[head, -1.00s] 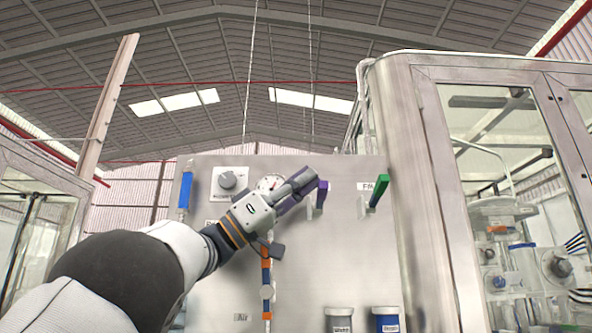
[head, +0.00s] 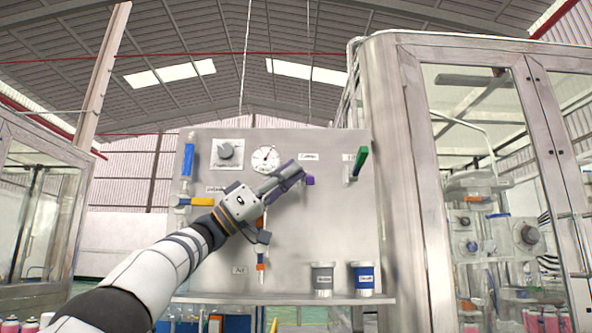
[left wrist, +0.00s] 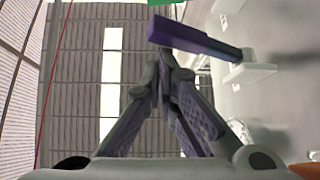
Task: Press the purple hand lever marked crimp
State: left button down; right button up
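The purple hand lever (head: 310,181) sticks out from the grey panel below a small label, which reads roughly as crimp. Only its end shows past my fingers in the head view. My left gripper (head: 299,171) is at its left side, with the fingers together. In the left wrist view the purple lever (left wrist: 195,37) crosses just past the tips of my left gripper (left wrist: 164,62). The fingers meet at the tips with nothing between them. Whether they touch the lever, I cannot tell. My right gripper is not in view.
A green lever (head: 360,161) stands to the right on the panel (head: 325,225). A gauge (head: 265,159), a knob (head: 227,151), and blue and orange handles are to the left. Two cups (head: 322,278) stand on the shelf below. A glass-doored cabinet (head: 410,180) bounds the right.

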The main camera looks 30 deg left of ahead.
pick_arm(q)
jog(key=shift+w+d+f, duration=0.2)
jog(key=shift+w+f, duration=0.1)
jog(key=shift+f, duration=0.05)
jog(key=v, duration=1.2)
jog(key=shift+s+a+r, duration=0.25)
jog(key=shift+s+r, duration=0.05)
